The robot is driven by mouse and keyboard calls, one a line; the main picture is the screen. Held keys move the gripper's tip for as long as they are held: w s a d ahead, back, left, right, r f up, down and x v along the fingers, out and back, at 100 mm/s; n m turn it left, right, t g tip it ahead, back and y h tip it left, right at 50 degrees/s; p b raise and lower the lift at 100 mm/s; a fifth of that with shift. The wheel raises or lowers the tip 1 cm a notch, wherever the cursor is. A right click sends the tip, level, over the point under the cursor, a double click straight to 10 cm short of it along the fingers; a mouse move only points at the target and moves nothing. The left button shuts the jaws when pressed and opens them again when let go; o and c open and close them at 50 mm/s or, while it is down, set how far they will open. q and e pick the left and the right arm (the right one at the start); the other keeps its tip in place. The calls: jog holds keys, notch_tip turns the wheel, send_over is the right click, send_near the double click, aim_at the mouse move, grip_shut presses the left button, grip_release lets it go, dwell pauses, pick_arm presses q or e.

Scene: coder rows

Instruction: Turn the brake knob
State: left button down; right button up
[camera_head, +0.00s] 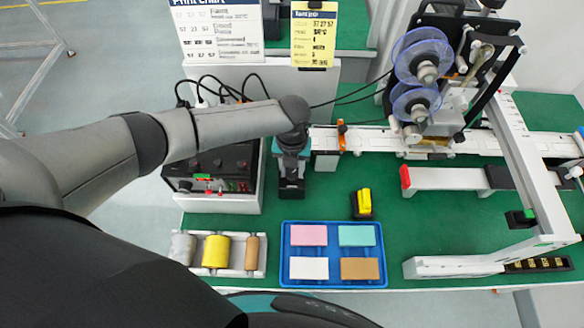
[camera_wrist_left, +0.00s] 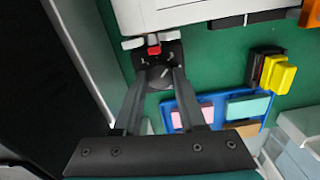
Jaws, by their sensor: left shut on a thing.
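The brake knob (camera_wrist_left: 159,74) is a dark round dial with pale marks on a black plate, seen in the left wrist view between my fingertips. My left gripper (camera_head: 291,187) points down at the green bench, just right of the black control box; it also shows in the left wrist view (camera_wrist_left: 158,84). Its two fingers are shut on the knob from either side. In the head view the gripper hides the knob. My right gripper is not in view.
A black control box (camera_head: 218,166) stands left of my gripper. A blue tray (camera_head: 333,283) with coloured blocks, a yellow-and-black block (camera_head: 362,203) and a white tray of rolls (camera_head: 238,272) lie nearer. The coder machine (camera_head: 425,90) stands at right. Some green bench is bare.

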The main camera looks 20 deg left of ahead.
aim_at(292, 173)
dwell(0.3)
pick_arm(q)
jog(key=shift+c, duration=2.4)
grip_release()
notch_tip(292, 173, up, 15)
jog(key=p, duration=0.1)
jog(key=shift+r+p, duration=0.15)
jog(key=shift+p, duration=0.15)
